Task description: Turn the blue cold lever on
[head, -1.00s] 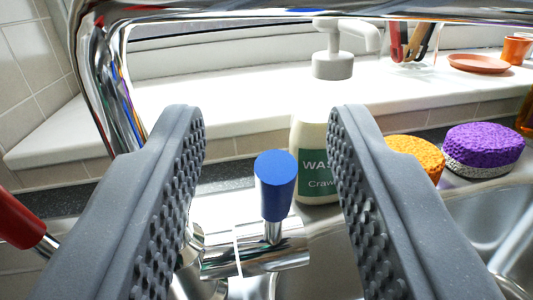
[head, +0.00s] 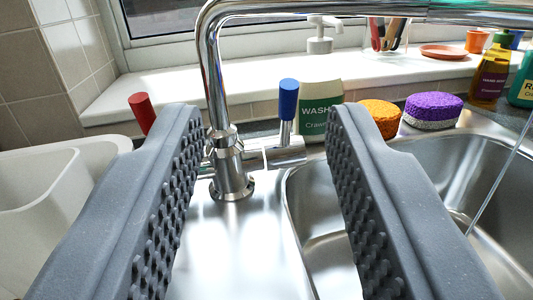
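The blue cold lever (head: 288,99) stands upright on the right side of the chrome mixer tap (head: 229,160), on a short metal stem. The red lever (head: 142,112) is on the tap's left side, tilted left, its lower part hidden behind my left finger. My gripper (head: 262,115) is open and empty. In the picture the blue lever lies between its fingers, but beyond the fingertips and apart from them. A thin stream of water (head: 497,178) falls at the right.
The tap's spout (head: 380,12) arches across the top. A soap bottle (head: 320,98) stands just behind the blue lever. Orange (head: 382,117) and purple (head: 433,110) sponges sit right of it. The steel sink (head: 440,165) is at right, a white basin (head: 60,185) at left.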

